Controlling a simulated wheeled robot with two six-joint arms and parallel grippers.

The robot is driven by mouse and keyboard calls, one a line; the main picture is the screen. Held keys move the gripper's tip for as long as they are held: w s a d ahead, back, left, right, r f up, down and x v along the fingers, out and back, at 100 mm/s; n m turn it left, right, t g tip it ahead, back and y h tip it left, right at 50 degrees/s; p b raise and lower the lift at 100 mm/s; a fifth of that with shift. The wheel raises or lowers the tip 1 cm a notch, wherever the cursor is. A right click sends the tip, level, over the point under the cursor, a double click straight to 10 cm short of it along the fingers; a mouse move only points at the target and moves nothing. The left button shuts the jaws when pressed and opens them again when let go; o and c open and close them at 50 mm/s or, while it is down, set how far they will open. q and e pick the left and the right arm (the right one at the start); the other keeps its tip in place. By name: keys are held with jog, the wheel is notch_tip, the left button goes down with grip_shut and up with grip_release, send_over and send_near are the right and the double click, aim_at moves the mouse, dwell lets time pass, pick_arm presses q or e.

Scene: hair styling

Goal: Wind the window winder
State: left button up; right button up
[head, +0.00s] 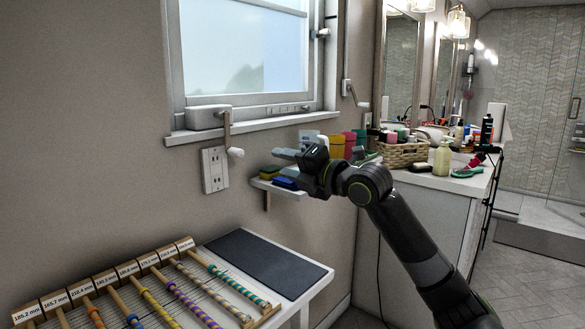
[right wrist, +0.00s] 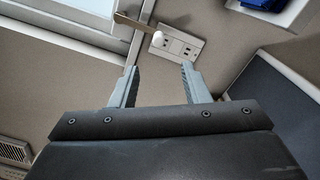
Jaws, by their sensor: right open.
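The window winder (head: 228,131) is a thin metal crank arm hanging from a white housing (head: 206,117) on the sill. Its pale knob (head: 236,153) is at the lower end. My right gripper (head: 284,154) is open and empty, to the right of the knob and apart from it, with its fingers pointing left. In the right wrist view the winder arm (right wrist: 134,23) and its knob (right wrist: 157,39) appear beyond the open fingertips (right wrist: 160,68). My left gripper is out of view.
A wall outlet (head: 215,169) sits below the winder. A small shelf (head: 270,187) with sponges is just under my right gripper. A table (head: 304,290) with rows of coloured rods stands lower left. A counter with bottles and a basket (head: 402,154) is at right.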

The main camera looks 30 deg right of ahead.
jog(key=shift+v, duration=0.75)
dwell(0.3)
dwell(0.4)
